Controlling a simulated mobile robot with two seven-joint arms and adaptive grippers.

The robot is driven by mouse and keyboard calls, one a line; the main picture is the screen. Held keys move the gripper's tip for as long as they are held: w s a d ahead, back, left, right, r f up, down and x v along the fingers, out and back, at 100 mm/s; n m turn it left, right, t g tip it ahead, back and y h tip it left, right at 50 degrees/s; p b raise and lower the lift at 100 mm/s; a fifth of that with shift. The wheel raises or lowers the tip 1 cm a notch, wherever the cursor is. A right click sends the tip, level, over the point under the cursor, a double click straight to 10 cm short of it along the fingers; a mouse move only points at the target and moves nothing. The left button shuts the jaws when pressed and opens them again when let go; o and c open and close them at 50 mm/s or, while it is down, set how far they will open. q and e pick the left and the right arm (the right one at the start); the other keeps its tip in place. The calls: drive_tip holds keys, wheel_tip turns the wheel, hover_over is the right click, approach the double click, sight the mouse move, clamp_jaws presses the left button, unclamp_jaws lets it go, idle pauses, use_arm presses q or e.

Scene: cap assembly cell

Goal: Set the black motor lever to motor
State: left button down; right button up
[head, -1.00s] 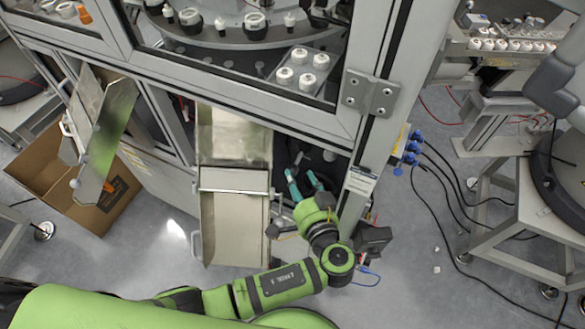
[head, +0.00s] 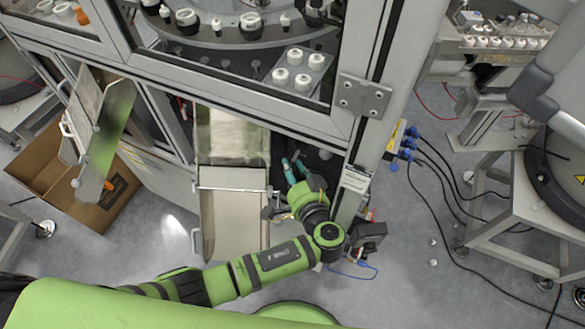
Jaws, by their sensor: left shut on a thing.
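My left gripper (head: 293,168) reaches into the dark opening at the bottom of the machine cabinet, just right of the metal chute. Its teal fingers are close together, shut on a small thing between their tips. By its place this is the black motor lever, but the lever is dark against the dark interior and I cannot make out its outline or its setting. My right gripper is not in view.
The open metal chute (head: 222,179) lies just left of my left gripper. A grey cabinet post (head: 351,190) stands close on its right. Blue plugs with black cables (head: 409,144) are farther right. A cardboard box (head: 95,213) stands on the floor at left.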

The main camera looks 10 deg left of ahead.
use_arm(q)
drive_tip(key=shift+a+r+g+p, duration=0.1)
drive_tip(key=shift+r+g+p, duration=0.2)
drive_tip(key=shift+r+p, duration=0.35)
drive_tip(key=shift+w+r+m+g+p, duration=0.2)
drive_tip(key=shift+m+g+p, duration=0.1)
drive_tip(key=shift+m+g, duration=0.3)
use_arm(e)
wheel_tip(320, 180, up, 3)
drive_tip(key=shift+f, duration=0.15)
use_arm(q)
drive_tip(key=c, duration=1)
unclamp_jaws()
drive_tip(key=shift+f, duration=0.1)
drive_tip(key=shift+s, duration=0.1)
drive_tip(key=shift+s+d, duration=0.2)
drive_tip(key=shift+s, duration=0.05)
drive_tip(key=v, duration=1.1)
drive_tip(key=shift+r, duration=0.25)
